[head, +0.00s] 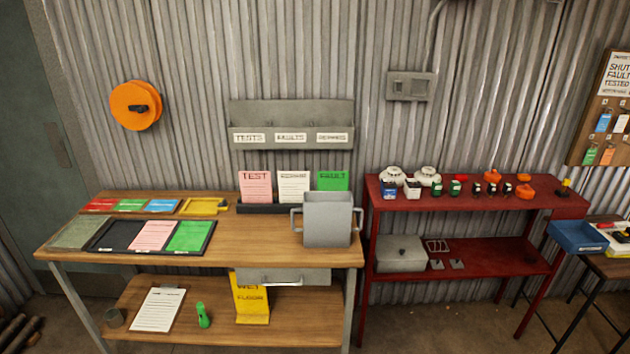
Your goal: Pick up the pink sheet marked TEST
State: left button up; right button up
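A pink sheet headed TEST (255,186) stands upright on the wooden bench, at the left of a dark holder (262,208). A white sheet (293,186) and a green sheet marked FAULT (333,180) stand beside it to the right. Another pink sheet (152,235) lies flat in a black tray (104,238) next to a green one (188,236); its heading is too small to read. Neither of my grippers is in view.
A grey metal bin (328,222) with handles stands on the bench's right end, close in front of the green sheet. A grey wall rack (290,118) hangs above. A red shelf (460,212) with small items stands to the right.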

aim_at(256, 186)
jog(key=i+j, duration=0.1)
jog(key=j, duration=0.3)
jog(key=i+j+u, duration=0.1)
jog(key=j, duration=0.25)
jog(key=i+j, duration=0.1)
jog(key=j, duration=0.3)
jog(key=i+j, duration=0.15)
jog(key=j, duration=0.2)
jog(key=u, duration=0.05)
